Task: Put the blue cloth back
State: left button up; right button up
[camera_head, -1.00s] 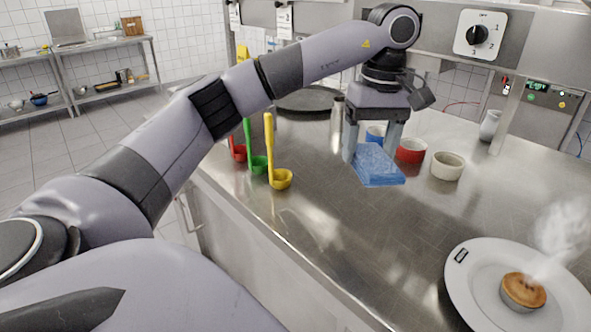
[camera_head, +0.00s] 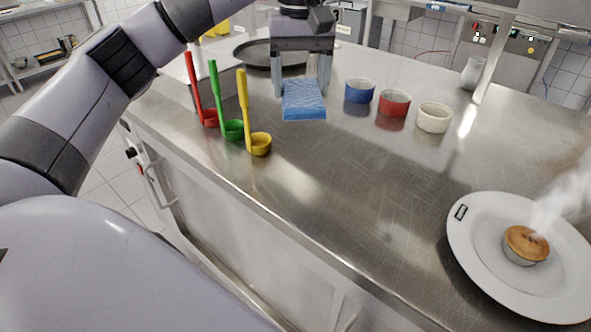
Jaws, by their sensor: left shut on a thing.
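The blue cloth (camera_head: 303,101) is between the fingers of my left gripper (camera_head: 301,86), at the back of the steel counter. The cloth looks like a flat folded pad. The gripper points down and is shut on it. I cannot tell whether the cloth touches the counter or hangs just above it. My right gripper is not in view.
Red, green and yellow ladles (camera_head: 259,144) stand left of the cloth. Blue, red and cream (camera_head: 433,118) bowls stand right of it. A dark round pan (camera_head: 262,54) lies behind. A plate (camera_head: 470,262) with a steaming pie is front right. The counter middle (camera_head: 350,165) is clear.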

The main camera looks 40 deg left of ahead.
pick_arm(q)
jog(key=b, duration=0.2)
send_over(299, 176)
notch_tip(299, 176, down, 13)
jog(key=shift+r, duration=0.1)
notch_tip(299, 176, down, 5)
jog(key=shift+f+p, duration=0.1)
jog(key=shift+p, duration=0.25)
jog(key=shift+f, duration=0.1)
jog(key=o, duration=0.9)
jog(key=shift+o, duration=0.2)
